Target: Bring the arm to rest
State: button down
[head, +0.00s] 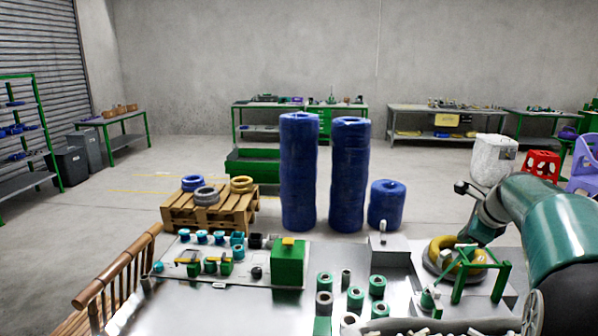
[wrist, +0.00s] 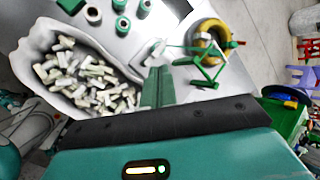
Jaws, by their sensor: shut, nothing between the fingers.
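My arm (head: 550,225) is bent at the right of the head view, raised over the right part of the metal table. My gripper (wrist: 158,88) shows in the wrist view with its green fingers together and nothing between them. It is above the table, beside a bag of pale fittings (wrist: 85,80) and a green stand (wrist: 203,65). I cannot make out the fingers in the head view. Blue cable rolls stand behind the table: two tall ones (head: 299,172) (head: 349,174) and a short one (head: 386,205).
The metal table (head: 235,307) holds several green spools, a green box (head: 289,263) and a yellow coil (head: 443,252). A pallet (head: 210,212) with coils, a wooden rail (head: 120,264) and a red stool (head: 542,165) stand around it. Open floor lies beyond the table.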

jog(key=s+a+r+n+g, duration=0.1)
jog(key=s+a+r+n, duration=0.1)
jog(key=s+a+n, duration=1.45)
jog(key=s+a+f+n, duration=0.3)
jog(key=s+a+n, duration=0.1)
jog(key=s, duration=0.4)
jog(key=s+a+f+n, duration=0.4)
jog(key=s+a, duration=0.2)
jog(key=s, duration=0.2)
jog(key=shift+g, duration=0.3)
jog(key=shift+n, duration=0.25)
